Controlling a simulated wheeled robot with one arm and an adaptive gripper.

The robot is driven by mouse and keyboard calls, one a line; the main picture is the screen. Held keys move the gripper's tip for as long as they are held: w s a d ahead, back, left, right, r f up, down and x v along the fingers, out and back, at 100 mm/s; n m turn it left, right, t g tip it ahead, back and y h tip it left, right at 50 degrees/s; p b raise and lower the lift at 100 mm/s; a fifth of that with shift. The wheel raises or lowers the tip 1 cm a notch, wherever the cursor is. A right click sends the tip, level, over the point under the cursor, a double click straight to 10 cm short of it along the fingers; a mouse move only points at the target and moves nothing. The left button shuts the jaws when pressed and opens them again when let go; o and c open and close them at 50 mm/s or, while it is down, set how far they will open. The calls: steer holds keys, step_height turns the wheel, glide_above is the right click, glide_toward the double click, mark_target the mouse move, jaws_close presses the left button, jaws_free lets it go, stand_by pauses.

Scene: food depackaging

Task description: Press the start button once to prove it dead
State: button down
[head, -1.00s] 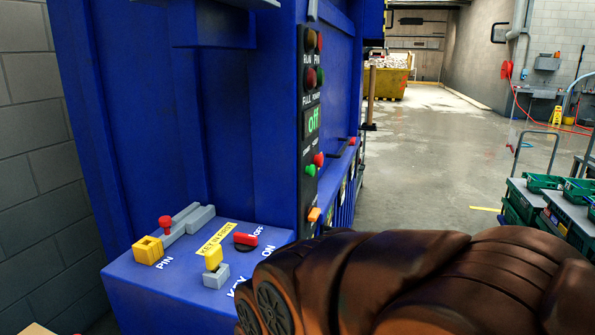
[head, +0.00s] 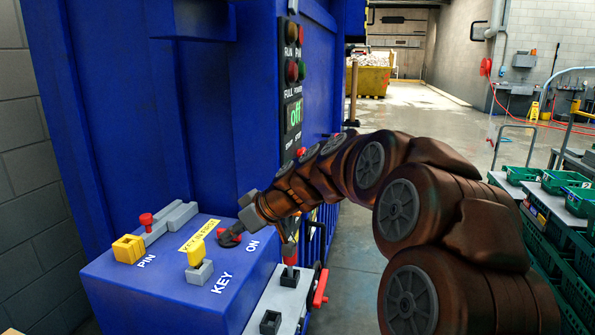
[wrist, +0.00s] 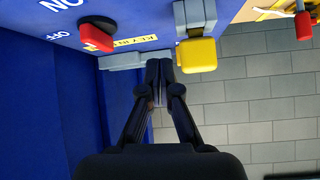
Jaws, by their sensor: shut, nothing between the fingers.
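A red button (head: 301,151) shows low on the panel, just above my arm. The green start button is hidden behind my arm in the head view. My gripper (head: 237,222) is over the blue console by the red rotary switch (head: 229,238), partly covering it. In the wrist view my gripper (wrist: 160,68) is shut and empty, its tips between the red switch (wrist: 97,37) and the yellow key (wrist: 198,54). Contact cannot be told.
The console (head: 150,285) also carries a yellow block (head: 128,248) and a red-topped pin (head: 146,220). A grey box with a red lever (head: 320,288) stands at its right. Green crates (head: 565,245) are at the right. Open floor lies beyond.

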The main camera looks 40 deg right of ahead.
steer(key=d+r+t+h, duration=0.3)
steer(key=d, duration=1.4)
steer(key=d+r+m+t+h, duration=0.1)
steer(key=d+r+t+h, duration=0.2)
steer(key=d, duration=1.5)
steer(key=shift+s+r+h+b, duration=0.15)
steer(key=shift+r+h+b, duration=0.1)
steer(key=shift+h+b, duration=0.2)
steer(key=shift+a, duration=0.15)
steer(key=w+a+p, duration=0.1)
steer(key=w+a, duration=0.4)
steer(key=w, duration=0.2)
steer(key=shift+w, duration=0.15)
steer(key=shift+w+a+f+b, duration=0.1)
steer(key=shift+w+f+b, duration=0.1)
steer(key=shift+b, duration=0.25)
